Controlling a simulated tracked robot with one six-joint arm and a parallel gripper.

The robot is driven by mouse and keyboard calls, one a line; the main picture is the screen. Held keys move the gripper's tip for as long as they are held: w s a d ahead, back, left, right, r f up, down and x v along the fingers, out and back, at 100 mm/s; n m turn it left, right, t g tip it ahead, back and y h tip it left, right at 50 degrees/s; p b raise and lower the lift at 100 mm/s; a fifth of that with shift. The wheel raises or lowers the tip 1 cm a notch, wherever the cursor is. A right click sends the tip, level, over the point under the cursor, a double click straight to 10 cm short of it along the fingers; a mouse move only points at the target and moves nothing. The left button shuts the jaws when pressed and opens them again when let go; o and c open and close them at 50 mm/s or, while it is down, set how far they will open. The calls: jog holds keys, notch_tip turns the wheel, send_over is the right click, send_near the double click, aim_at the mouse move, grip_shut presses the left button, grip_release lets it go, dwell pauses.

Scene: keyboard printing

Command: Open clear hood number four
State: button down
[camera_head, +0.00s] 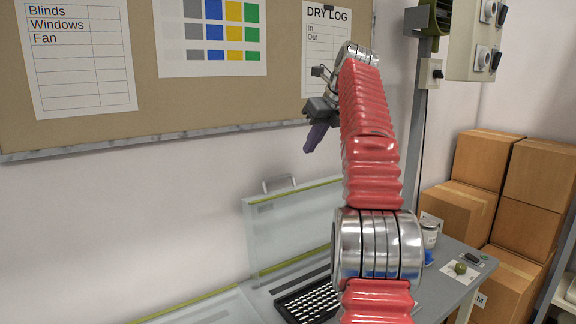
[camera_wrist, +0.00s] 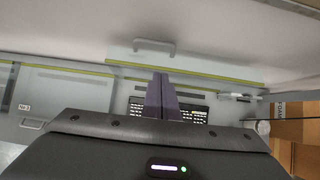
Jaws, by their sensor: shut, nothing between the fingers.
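A clear hood (camera_head: 292,228) with a yellow-green edge strip stands raised against the wall in the head view, its grey handle (camera_head: 278,184) at the top. The raised hood also shows in the wrist view (camera_wrist: 200,62), with its handle (camera_wrist: 154,46). A keyboard (camera_head: 308,303) lies at its foot. No number is readable on this hood. My gripper (camera_head: 311,147) is up in front of the wall, above and right of the hood, apart from it. Its purple fingers (camera_wrist: 161,78) are shut and empty, overlapping the keyboard and hood in the wrist view.
A lowered hood (camera_wrist: 62,90) lies at the left in the wrist view, with a small label (camera_wrist: 24,107) that seems to read No.3. A white jar (camera_head: 429,230) and small items stand at the bench's right end. Cardboard boxes (camera_head: 487,160) are stacked at the right.

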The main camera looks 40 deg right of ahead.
jog(key=w+a+f+n+g, duration=0.1)
jog(key=w+a+f, duration=0.15)
jog(key=a, duration=0.25)
jog(key=w+a+f+n+y, duration=0.1)
jog(key=w+a+f, duration=0.15)
jog(key=a, duration=0.35)
jog(key=w+a+f+n+g, duration=0.1)
jog(key=w+a+f, duration=0.1)
jog(key=w+a, duration=0.25)
jog(key=a+f+n+g+h, duration=0.2)
jog(key=a+f+n+h, duration=0.45)
jog(key=f+n, duration=0.4)
jog(key=a+f+n+g+h, duration=0.2)
jog(key=a+f+n+h, duration=0.45)
jog(key=n, duration=0.65)
jog(key=w+r+n+t+h, duration=0.1)
jog(key=n, duration=0.4)
jog(key=d+r+n+t+h, duration=0.1)
jog(key=n+h, duration=0.1)
jog(key=n, duration=0.2)
jog(key=w+r+n+t+h, duration=0.1)
jog(key=n, duration=0.4)
jog(key=shift+w+d+n+t+h, duration=0.3)
jog(key=shift+d+n+t, duration=0.05)
jog(key=shift+d+t, duration=0.05)
